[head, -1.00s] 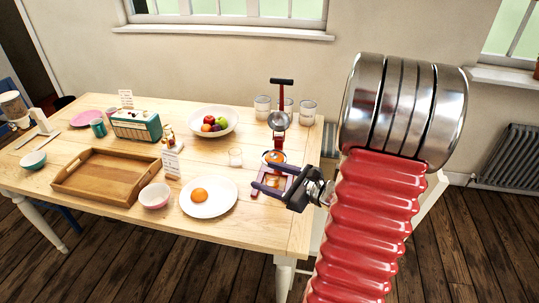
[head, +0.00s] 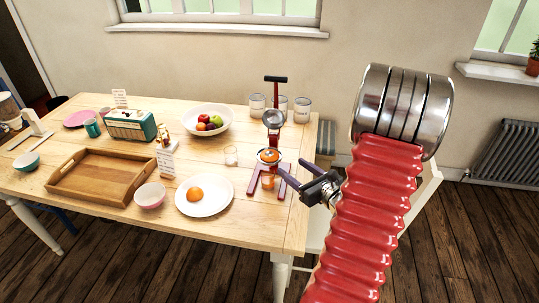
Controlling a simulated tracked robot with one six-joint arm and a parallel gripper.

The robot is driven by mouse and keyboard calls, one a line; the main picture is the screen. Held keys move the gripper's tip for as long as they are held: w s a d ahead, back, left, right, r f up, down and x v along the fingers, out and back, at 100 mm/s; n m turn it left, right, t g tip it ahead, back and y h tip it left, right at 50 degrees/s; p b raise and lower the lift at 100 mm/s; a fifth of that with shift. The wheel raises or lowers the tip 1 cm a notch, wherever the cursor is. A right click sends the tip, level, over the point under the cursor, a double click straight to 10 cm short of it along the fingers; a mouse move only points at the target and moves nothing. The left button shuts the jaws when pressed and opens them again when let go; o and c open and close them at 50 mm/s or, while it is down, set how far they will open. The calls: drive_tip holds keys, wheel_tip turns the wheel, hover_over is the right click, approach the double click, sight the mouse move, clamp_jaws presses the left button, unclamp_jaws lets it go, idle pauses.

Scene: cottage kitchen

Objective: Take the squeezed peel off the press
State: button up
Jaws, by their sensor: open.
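The red juice press (head: 277,113) stands near the table's right end, its dark lever handle raised and its metal cup above the cone. An orange peel half (head: 268,155) sits on the press, under the raised cup. A glass with orange juice (head: 267,181) stands beneath it between the red feet. My gripper (head: 290,167) is open and empty, just right of the press at about the peel's height. Its two dark purple fingers point left toward the press, and the peel appears clear of them.
A white plate (head: 217,207) with an orange half or whole orange (head: 195,194) lies left of the press. An empty glass (head: 231,156) and a pink bowl (head: 150,195) stand nearby. A wooden tray (head: 80,190) lies left.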

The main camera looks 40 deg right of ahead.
sight(273, 155)
drive_tip(key=shift+x, duration=3.1)
drive_tip(key=shift+a+x, duration=0.2)
drive_tip(key=shift+x, duration=2.45)
drive_tip(key=c, duration=0.4)
